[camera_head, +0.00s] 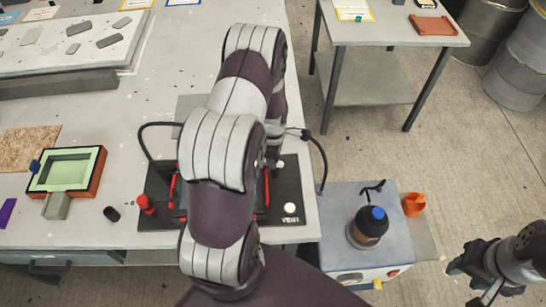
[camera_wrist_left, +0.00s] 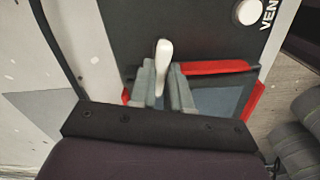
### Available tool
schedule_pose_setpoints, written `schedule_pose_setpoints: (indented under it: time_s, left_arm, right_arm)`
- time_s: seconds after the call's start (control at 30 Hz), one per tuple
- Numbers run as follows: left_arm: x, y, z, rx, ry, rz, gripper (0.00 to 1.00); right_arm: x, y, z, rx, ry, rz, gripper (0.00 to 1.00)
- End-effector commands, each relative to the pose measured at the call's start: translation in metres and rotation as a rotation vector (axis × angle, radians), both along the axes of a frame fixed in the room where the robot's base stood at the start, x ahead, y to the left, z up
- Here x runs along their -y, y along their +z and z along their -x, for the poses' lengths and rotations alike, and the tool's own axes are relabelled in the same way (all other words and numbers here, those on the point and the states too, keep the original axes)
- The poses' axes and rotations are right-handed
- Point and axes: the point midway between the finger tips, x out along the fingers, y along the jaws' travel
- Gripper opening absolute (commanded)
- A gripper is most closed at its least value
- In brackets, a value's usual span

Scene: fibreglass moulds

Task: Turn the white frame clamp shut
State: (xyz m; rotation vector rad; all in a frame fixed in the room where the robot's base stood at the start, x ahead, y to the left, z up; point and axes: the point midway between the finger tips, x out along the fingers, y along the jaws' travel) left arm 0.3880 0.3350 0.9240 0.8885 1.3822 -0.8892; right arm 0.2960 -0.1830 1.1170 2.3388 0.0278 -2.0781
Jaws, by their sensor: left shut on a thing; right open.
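The white frame clamp is a slim white lever (camera_wrist_left: 163,58) standing between my left fingers in the left wrist view. My left gripper (camera_wrist_left: 164,88) is shut on it. In the head view, my left arm covers most of the gripper, and a small white tip (camera_head: 281,164) shows beside the arm. The red-edged frame (camera_wrist_left: 215,67) lies on a black base board (camera_head: 285,190), partly hidden by my arm. My right gripper (camera_head: 484,287) is open and empty at the lower right, away from the board.
A white round knob (camera_head: 290,207) sits by lettering on the board. A red knob (camera_head: 146,204) stands at its left. A green-lined mould (camera_head: 67,168) is further left.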

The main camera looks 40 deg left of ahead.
Motion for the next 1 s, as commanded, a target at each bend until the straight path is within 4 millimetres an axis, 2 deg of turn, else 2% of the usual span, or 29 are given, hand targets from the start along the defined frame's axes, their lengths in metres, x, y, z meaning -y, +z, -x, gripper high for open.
schedule_pose_setpoints:
  time_s: [0.4, 0.97, 1.0]
  left_arm:
    - [-0.0003, 0.0014, -0.0004, 0.005, 0.182, -0.002, 0.00]
    - [-0.0002, 0.0015, -0.0005, 0.005, 0.209, -0.002, 0.00]
    - [-0.0002, 0.0015, -0.0005, 0.005, 0.209, -0.002, 0.27]
  right_arm:
    - [0.0000, -0.0006, 0.0000, 0.000, 0.000, 0.000, 0.43]
    - [0.0000, -0.0006, 0.0000, 0.000, 0.000, 0.000, 0.43]
    - [0.0000, -0.0006, 0.0000, 0.000, 0.000, 0.000, 0.43]
